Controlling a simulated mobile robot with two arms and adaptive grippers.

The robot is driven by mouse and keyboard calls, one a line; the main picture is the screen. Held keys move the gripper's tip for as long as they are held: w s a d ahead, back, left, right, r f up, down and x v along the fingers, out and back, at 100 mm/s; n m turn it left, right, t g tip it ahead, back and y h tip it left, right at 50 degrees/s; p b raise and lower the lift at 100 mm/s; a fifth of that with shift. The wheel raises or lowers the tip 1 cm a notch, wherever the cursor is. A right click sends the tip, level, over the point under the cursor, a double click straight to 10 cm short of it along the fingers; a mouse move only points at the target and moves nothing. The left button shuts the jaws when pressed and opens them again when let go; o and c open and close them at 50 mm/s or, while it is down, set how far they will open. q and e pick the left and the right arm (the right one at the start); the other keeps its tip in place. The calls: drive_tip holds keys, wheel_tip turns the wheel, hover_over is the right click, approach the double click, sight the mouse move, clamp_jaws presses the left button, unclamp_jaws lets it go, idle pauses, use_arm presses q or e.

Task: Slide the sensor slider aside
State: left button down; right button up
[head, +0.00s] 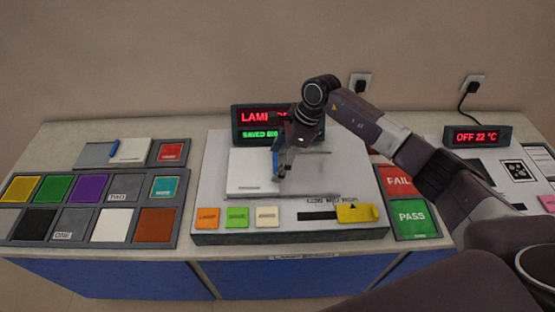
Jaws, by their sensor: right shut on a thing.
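A pale sliding panel (248,181) lies on top of the white console (210,193) in the middle of the table. A blue upright handle (275,161) stands at its right part. My right gripper (282,171) reaches in from the right and points down at this handle. It is shut on the blue handle, though its fingers hide part of it. A grey recessed area shows to the right of the handle. A yellow slider (357,213) with a black arrow sits at the right end of a dark slot at the console's front. My left gripper is not in view.
Orange, green and cream buttons (237,217) line the console's front left. A red-lettered display (249,117) stands behind, partly hidden by my arm. At left is a tray of coloured tiles (90,190) with another blue-handled panel (131,150). FAIL and PASS pads (411,217) lie right.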

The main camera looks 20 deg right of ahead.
drive_tip(key=shift+d, duration=0.15)
drive_tip(key=s+d+b, duration=0.1)
drive_tip(key=d+b, duration=0.1)
drive_tip(key=d, duration=0.3)
drive_tip(key=s+d+b, duration=0.2)
drive_tip(key=d+b, duration=0.1)
drive_tip(key=d, duration=0.2)
drive_tip(key=s+d+b, duration=0.1)
drive_tip(key=d+b, duration=0.1)
drive_tip(key=d, duration=0.3)
drive_tip(key=shift+s+d, duration=0.3)
drive_tip(key=shift+d, duration=0.1)
drive_tip(key=shift+d+r, duration=0.1)
drive_tip(key=shift+c, duration=0.2)
drive_tip(key=o, duration=1.7)
drive_tip(key=shift+d, duration=0.15)
drive_tip(key=shift+s, duration=0.1)
drive_tip(key=v, duration=1.2)
